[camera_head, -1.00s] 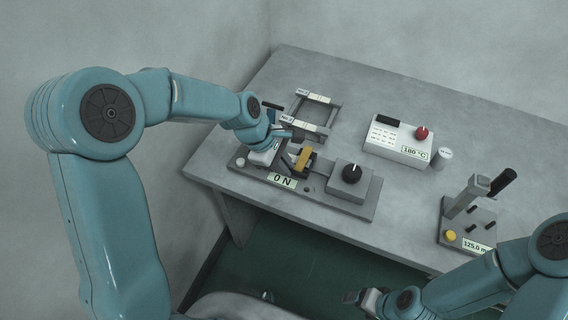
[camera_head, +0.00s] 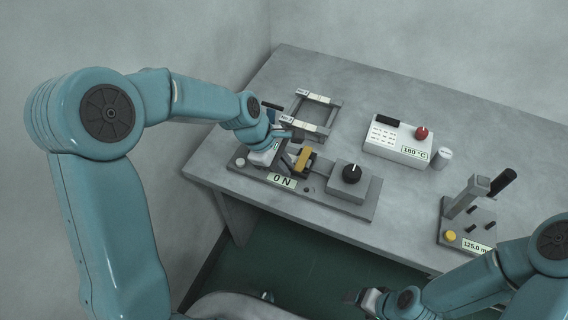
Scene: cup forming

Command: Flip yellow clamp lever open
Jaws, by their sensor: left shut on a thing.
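The yellow clamp lever (camera_head: 304,159) is on the grey fixture (camera_head: 322,201) near the table's front left, beside a block with a black knob (camera_head: 351,173). My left gripper (camera_head: 286,152) reaches in from the left, low over the fixture, and is shut on the yellow lever from its left side. The gripper's body partly hides the contact and the fixture's left part. My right gripper (camera_head: 362,296) is below the table's front edge, away from the fixture. It is small and dark, and its jaws are unclear.
A grey frame (camera_head: 331,118) with labelled bars stands behind the fixture. A white box with a red knob (camera_head: 397,143) and a small white cylinder (camera_head: 443,157) are to the right. A lever device (camera_head: 468,219) stands at the front right. The table's back right is clear.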

